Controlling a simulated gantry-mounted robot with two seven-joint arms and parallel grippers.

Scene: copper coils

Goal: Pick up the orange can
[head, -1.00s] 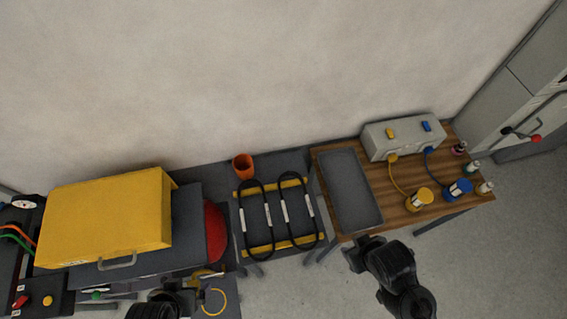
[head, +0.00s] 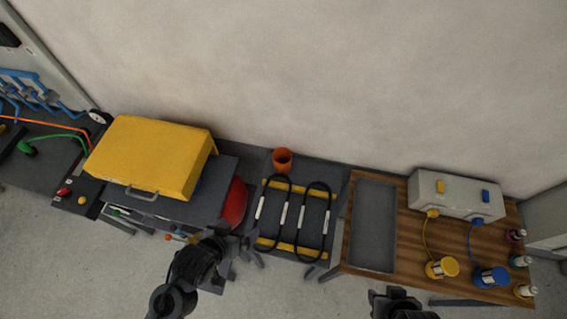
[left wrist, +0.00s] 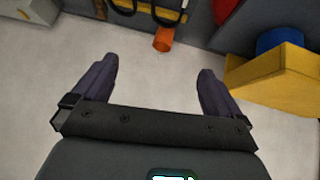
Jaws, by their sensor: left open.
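The orange can (head: 282,160) stands upright on the dark grey bench behind two black coil loops, near the wall. It also shows in the left wrist view (left wrist: 163,40), beyond my fingertips and roughly between them. My left gripper (head: 240,252) is in front of the bench, below and left of the can in the head view. In the left wrist view its two fingers (left wrist: 158,64) are spread wide with nothing between them. My right gripper (head: 390,295) is at the bottom edge, in front of the wooden table, and its fingers do not show clearly.
Two black coils (head: 293,218) lie on yellow bars in front of the can. A yellow box (head: 150,155) and a red round object (head: 235,203) stand to the left. A wooden table (head: 409,250) with a grey tray (head: 373,190) is at right.

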